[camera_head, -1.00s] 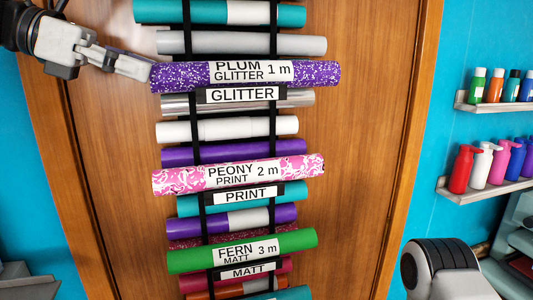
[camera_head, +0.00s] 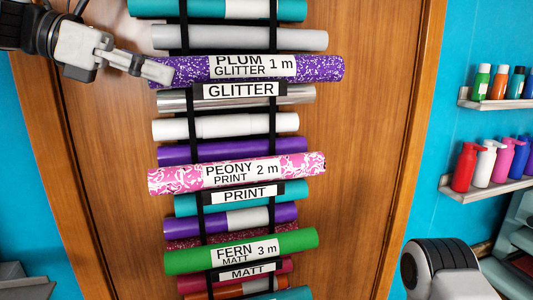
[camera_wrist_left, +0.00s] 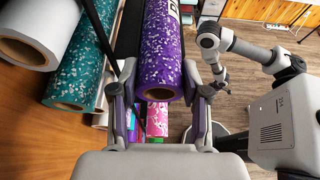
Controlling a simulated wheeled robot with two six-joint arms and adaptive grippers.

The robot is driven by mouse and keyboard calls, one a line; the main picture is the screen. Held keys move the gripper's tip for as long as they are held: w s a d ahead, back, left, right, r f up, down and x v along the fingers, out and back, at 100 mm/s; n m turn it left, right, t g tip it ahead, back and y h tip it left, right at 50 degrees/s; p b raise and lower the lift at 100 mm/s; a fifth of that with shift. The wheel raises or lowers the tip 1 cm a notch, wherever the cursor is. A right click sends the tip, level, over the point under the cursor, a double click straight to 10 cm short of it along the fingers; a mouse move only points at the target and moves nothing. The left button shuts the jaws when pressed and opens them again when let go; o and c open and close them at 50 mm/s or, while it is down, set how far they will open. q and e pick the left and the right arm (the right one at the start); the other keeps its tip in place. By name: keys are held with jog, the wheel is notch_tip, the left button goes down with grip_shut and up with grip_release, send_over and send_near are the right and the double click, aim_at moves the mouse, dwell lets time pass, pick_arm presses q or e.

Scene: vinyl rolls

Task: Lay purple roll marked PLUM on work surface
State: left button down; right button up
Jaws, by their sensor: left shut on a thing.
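The purple speckled roll marked PLUM GLITTER 1 m (camera_head: 318,68) lies across the front of the wall rack, above the GLITTER sign. My left gripper (camera_head: 162,72) is at the left end of this roll in the head view. In the left wrist view the roll (camera_wrist_left: 163,55) points end-on between the two fingers of my left gripper (camera_wrist_left: 158,108), which is shut on it. The work surface cannot be made out. My right gripper is not seen; part of my right arm (camera_head: 438,265) shows at lower right.
The rack holds several other rolls, including the pink PEONY roll (camera_head: 165,180) and the green FERN roll (camera_head: 185,260) below. A grey roll (camera_head: 300,40) lies just above PLUM. Paint bottles stand on shelves (camera_head: 490,188) at right.

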pick_arm(q)
jog(key=shift+f, duration=0.1)
jog(key=shift+w+r+p, duration=0.1)
jog(key=shift+r+p, duration=0.6)
jog(key=shift+r, duration=0.25)
jog(key=shift+r+p, duration=0.3)
jog(key=shift+r, duration=0.2)
jog(key=shift+s+f+b, duration=0.2)
jog(key=shift+f+b, duration=0.1)
jog(key=shift+b, duration=0.7)
jog(key=s+b, duration=0.1)
jog(key=b, duration=0.3)
jog(key=shift+s+d, duration=0.2)
jog(key=s+d+b, duration=0.3)
jog(key=s+b, duration=0.7)
jog(key=b, duration=0.3)
jog(key=shift+r, duration=0.3)
